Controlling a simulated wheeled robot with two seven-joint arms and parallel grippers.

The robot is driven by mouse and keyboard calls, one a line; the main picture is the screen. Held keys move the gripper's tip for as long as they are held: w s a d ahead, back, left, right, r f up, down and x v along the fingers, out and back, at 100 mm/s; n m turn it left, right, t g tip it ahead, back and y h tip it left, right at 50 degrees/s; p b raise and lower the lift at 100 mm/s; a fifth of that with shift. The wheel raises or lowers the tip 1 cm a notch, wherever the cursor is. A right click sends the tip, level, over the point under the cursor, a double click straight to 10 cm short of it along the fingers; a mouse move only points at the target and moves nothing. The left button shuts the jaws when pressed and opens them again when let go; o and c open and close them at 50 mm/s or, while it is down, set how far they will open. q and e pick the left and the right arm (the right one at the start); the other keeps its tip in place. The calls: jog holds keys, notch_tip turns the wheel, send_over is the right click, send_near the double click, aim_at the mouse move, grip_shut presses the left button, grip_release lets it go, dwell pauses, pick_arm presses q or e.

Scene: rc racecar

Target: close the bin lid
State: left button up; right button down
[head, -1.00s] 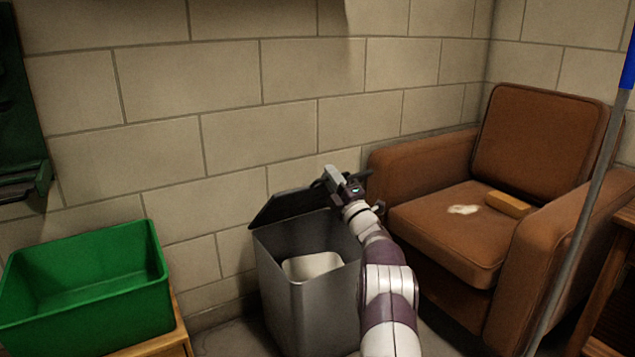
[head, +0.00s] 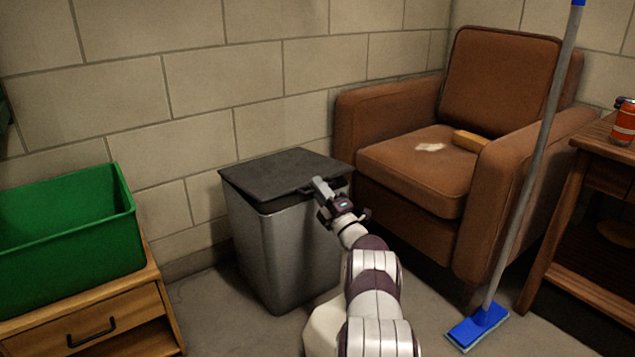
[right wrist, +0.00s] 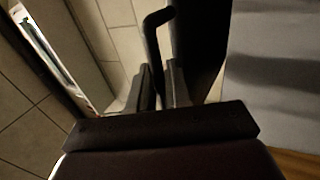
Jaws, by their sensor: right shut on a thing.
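The grey metal bin (head: 285,255) stands on the floor against the block wall. Its dark lid (head: 275,172) lies nearly level over the top and hides the inside. In the right wrist view, the gripper's fingers (right wrist: 160,85) are close together around a thin dark part, with a black hooked bar just beyond. My left gripper is not in view.
A green crate (head: 115,235) sits on a wooden drawer cabinet (head: 130,312) at left. A brown armchair (head: 415,185) stands close to the bin's right. A blue-headed mop (head: 478,328) leans in front of the armchair. A wooden table (head: 560,220) with an orange can (head: 624,124) is at far right.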

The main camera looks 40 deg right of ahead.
jog(key=shift+f, duration=0.25)
jog(key=c, duration=1.3)
grip_release()
jog(key=shift+o, duration=0.2)
jog(key=p+v, duration=0.7)
jog(key=v, duration=0.6)
